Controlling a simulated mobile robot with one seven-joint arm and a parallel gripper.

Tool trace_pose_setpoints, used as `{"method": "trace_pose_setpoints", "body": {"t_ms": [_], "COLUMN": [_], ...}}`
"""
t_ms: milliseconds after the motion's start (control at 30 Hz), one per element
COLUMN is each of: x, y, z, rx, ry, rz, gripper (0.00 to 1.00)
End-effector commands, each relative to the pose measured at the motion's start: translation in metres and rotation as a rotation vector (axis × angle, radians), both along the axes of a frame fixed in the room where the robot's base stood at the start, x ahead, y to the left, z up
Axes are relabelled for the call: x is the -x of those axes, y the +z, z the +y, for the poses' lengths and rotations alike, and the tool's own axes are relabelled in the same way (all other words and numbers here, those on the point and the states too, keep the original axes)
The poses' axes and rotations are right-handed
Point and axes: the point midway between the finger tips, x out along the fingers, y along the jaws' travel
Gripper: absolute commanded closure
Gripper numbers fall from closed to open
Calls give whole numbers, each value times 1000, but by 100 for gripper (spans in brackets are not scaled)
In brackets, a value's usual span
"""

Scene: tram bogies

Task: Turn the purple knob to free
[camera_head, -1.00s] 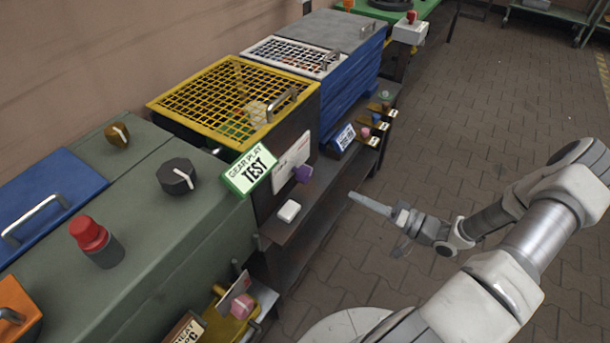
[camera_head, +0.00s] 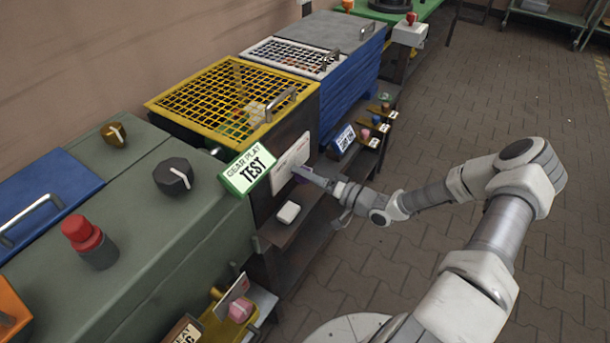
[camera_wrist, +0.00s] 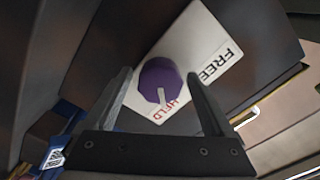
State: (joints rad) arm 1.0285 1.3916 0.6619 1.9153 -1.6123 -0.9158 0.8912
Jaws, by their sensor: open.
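The purple knob (camera_wrist: 158,76) sits on a white label plate (camera_wrist: 205,45) on a dark panel. Its white pointer is turned toward the red word HELD, and the black word FREE (camera_wrist: 216,66) is to its right in the wrist view. My gripper (camera_wrist: 159,82) is open, with one finger on each side of the knob; I cannot tell whether they touch it. In the head view my gripper (camera_head: 312,177) is up at the panel's front and mostly hides the knob.
A small white block (camera_head: 288,212) sits on the ledge below. A yellow mesh cover (camera_head: 225,98) is above.

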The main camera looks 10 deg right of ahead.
Motion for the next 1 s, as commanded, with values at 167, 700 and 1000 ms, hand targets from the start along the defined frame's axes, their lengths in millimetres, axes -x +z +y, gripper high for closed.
{"method": "trace_pose_setpoints", "body": {"t_ms": [167, 700, 1000], "x": [-2, -2, -2], "y": [0, 0, -1], "z": [3, 2, 2], "rx": [1, 1, 12], "ry": [0, -1, 1], "rz": [1, 1, -11], "gripper": [12, 82, 98]}}
